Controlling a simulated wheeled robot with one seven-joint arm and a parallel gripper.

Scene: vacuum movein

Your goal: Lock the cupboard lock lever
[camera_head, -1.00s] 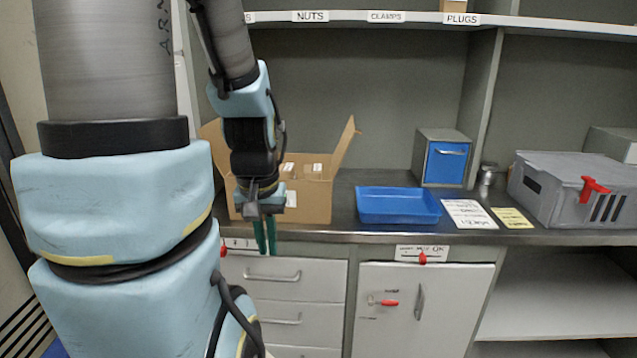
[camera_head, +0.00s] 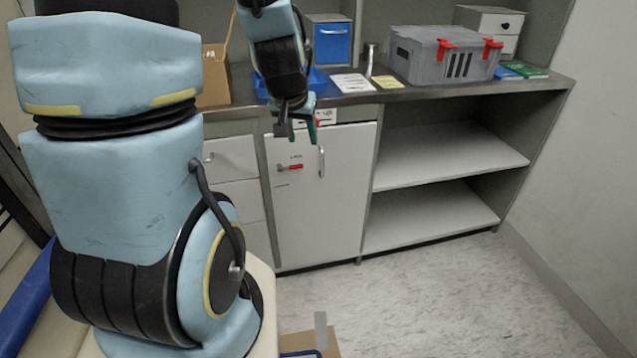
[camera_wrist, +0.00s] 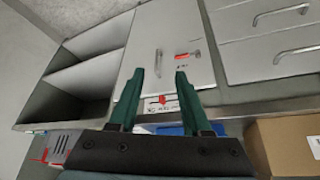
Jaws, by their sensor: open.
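The cupboard door (camera_head: 335,215) is white and shut, under the worktop. Its lock lever (camera_head: 294,167) has a red grip and lies about level, pointing right, left of the door's metal handle (camera_head: 321,161). In the wrist view, which is turned over, the lever (camera_wrist: 187,55) shows beyond the fingertips, to the right, beside the handle (camera_wrist: 158,63). My gripper (camera_head: 299,140) is open and empty, with green fingers. In the head view it appears just above the lever; in the wrist view the fingertips (camera_wrist: 160,76) stand clear of the door.
Drawers (camera_head: 230,165) stand left, open shelves (camera_head: 450,155) right. A grey case (camera_head: 440,55), blue tray (camera_head: 318,78) and carton (camera_head: 213,80) are on the worktop.

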